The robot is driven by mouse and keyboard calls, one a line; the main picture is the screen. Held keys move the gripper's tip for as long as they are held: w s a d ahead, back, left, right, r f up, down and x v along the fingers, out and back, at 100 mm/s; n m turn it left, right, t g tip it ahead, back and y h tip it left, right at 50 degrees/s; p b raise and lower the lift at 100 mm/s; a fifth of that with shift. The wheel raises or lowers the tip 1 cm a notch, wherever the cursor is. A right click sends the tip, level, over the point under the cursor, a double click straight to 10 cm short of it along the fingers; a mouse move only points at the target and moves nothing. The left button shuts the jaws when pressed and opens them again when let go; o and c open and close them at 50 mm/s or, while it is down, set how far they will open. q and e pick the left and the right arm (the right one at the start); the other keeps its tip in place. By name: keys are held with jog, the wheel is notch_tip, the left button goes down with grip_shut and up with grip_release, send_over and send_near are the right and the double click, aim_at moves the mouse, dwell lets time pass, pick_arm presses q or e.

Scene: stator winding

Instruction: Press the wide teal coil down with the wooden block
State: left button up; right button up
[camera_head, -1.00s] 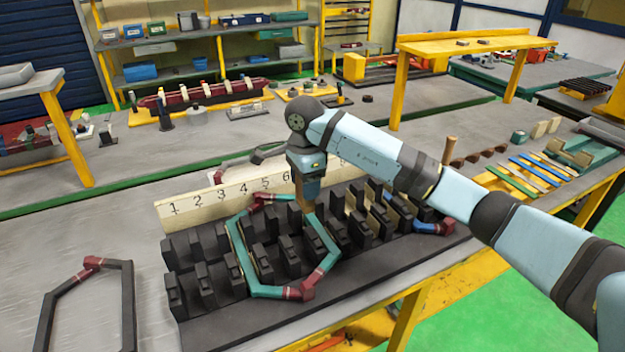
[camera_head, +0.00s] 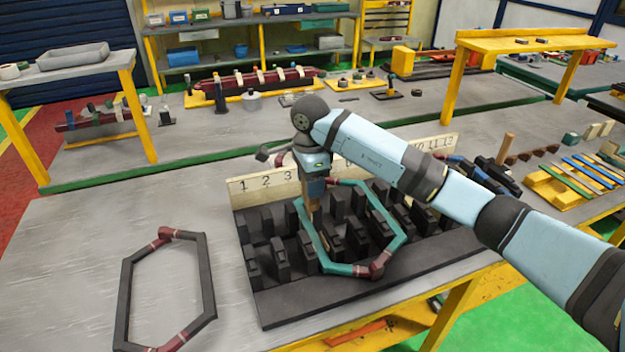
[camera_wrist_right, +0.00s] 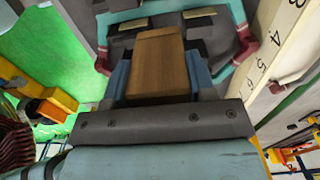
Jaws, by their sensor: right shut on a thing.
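The wide teal coil (camera_head: 391,219) is a six-sided loop with dark red wrapped ends, lying over the black slotted stator block (camera_head: 290,307). It also shows in the right wrist view (camera_wrist_right: 240,75), behind the block. My right gripper (camera_head: 313,188) points down over the coil's left side. It is shut on the wooden block (camera_wrist_right: 156,62), held between blue fingers. In the head view the block's lower end (camera_head: 312,206) is close above the coil's left side; I cannot tell whether it touches. My left gripper is not in view.
A black coil (camera_head: 208,275) with dark red ends lies on the bare grey table at left. A numbered board (camera_head: 262,186) stands behind the stator block.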

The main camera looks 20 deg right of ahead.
aim_at(311, 206)
jog(key=shift+f, duration=0.6)
jog(key=shift+f+b, duration=0.85)
jog(key=shift+f, duration=0.45)
notch_tip(311, 206, down, 2)
jog(key=shift+b, duration=0.65)
notch_tip(311, 206, down, 2)
jog(key=shift+b, duration=0.7)
jog(key=shift+f, duration=0.25)
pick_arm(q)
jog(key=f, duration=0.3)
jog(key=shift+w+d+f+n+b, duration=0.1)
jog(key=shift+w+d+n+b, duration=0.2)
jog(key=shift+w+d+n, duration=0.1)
pick_arm(e)
jog(key=shift+f, duration=0.3)
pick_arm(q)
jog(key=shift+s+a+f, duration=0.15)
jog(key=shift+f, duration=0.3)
pick_arm(e)
jog(key=shift+f, duration=0.2)
pick_arm(q)
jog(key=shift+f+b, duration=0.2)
jog(key=shift+b, duration=0.3)
pick_arm(e)
jog(key=shift+f, duration=0.2)
